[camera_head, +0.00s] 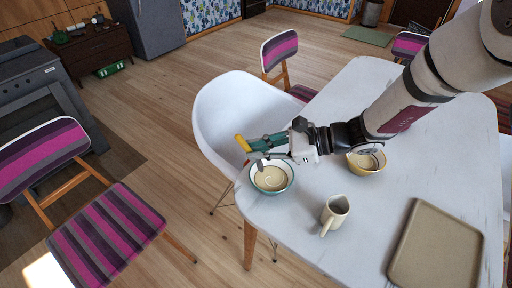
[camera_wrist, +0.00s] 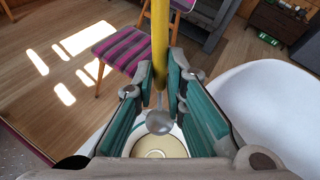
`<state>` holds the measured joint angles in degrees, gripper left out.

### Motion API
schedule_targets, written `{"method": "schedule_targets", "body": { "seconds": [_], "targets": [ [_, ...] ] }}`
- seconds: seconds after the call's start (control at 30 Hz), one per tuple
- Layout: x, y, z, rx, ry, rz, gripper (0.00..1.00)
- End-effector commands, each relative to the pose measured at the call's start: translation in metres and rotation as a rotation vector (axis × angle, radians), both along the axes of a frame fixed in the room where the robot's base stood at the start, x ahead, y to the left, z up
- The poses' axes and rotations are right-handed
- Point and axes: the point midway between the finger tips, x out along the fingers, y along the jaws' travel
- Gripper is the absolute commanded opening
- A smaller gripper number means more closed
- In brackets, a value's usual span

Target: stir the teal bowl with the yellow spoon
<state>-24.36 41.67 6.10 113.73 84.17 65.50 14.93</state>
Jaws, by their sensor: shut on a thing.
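The teal bowl (camera_head: 272,190) stands near the table's left corner, with a cream inside. My gripper (camera_head: 262,144) is above the bowl's back rim and shut on the yellow spoon (camera_head: 242,143). In the wrist view the spoon's yellow handle (camera_wrist: 159,45) rises between the teal fingers (camera_wrist: 163,95), and its grey metal head (camera_wrist: 159,122) hangs over the bowl (camera_wrist: 158,148). In the head view the spoon's head shows at the bowl's back rim. I cannot tell whether it touches the inside of the bowl.
A yellow bowl (camera_head: 366,161) stands right of my gripper, partly behind my arm. A cream mug (camera_head: 334,213) and a beige tray (camera_head: 437,248) are on the white table (camera_head: 290,240). A white chair (camera_head: 232,105) stands close behind the table edge.

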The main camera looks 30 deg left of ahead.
Motion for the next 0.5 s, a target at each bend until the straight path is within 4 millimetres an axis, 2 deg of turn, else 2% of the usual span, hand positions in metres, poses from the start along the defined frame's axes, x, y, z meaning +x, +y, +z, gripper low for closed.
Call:
{"method": "schedule_targets", "body": {
  "seconds": [0.5],
  "targets": [
    [0.013, -0.008, -0.036, -0.001, 0.0, -0.001, 0.0]
  ]
}}
